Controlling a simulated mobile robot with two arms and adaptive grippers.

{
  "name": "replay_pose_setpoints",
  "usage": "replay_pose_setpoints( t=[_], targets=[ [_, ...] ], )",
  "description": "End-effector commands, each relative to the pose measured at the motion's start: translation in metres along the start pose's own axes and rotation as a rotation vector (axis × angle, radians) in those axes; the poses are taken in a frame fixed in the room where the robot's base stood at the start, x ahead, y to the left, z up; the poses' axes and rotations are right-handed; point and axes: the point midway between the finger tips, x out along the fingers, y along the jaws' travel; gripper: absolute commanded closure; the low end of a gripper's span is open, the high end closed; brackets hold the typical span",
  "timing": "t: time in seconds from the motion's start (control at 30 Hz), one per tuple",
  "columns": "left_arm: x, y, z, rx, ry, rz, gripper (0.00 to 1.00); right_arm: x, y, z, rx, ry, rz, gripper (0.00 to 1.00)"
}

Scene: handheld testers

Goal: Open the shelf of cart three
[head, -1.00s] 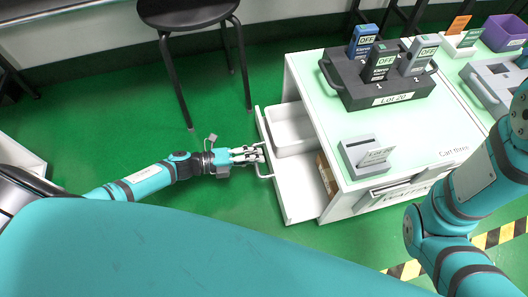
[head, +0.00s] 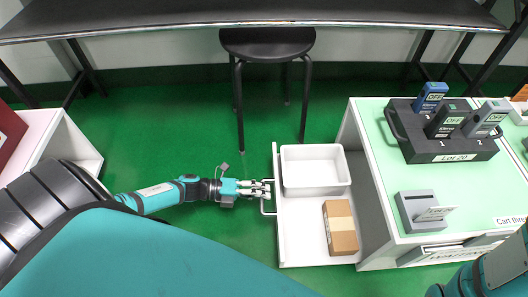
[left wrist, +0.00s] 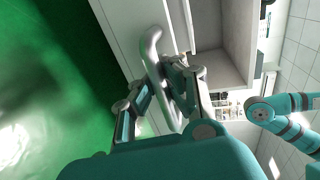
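Cart three (head: 465,225) is a white cart with a pale green top, at the right in the head view. Its shelf (head: 300,245) is a white pull-out tray, standing far out from the cart's left side. The shelf's handle (head: 263,209) is a metal bar on its outer edge; it also shows in the left wrist view (left wrist: 152,48). My left gripper (head: 265,189) is at this handle, its fingers (left wrist: 160,85) on both sides of the bar and apparently closed on it. My right gripper is out of view; only part of that arm shows.
A white bin (head: 316,168) and a brown box (head: 340,227) lie on the shelf. A black stool (head: 267,43) stands behind it. A black tester holder (head: 440,146) and a grey device (head: 420,212) stand on the cart top. Green floor is clear left of the shelf.

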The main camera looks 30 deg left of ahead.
Motion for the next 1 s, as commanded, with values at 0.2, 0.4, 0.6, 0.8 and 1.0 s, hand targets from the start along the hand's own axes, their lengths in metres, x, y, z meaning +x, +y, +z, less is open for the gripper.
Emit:
replay_pose_setpoints(
  t=[0.2, 0.4, 0.6, 0.8, 1.0],
  targets=[
    [0.000, -0.001, 0.000, 0.000, 0.000, -0.002, 0.91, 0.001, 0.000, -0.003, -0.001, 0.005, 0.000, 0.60],
    [0.000, -0.001, 0.000, 0.000, 0.000, -0.001, 0.65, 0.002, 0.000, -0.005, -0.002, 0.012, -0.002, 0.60],
    [0.000, 0.000, 0.000, 0.000, 0.000, 0.000, 0.64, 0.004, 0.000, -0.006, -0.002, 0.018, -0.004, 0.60],
    [-0.011, 0.000, 0.001, 0.001, -0.001, 0.002, 0.64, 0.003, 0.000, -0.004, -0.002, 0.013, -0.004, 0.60],
    [-0.050, 0.001, 0.000, -0.001, 0.000, 0.005, 0.64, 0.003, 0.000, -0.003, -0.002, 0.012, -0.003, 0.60]
  ],
)
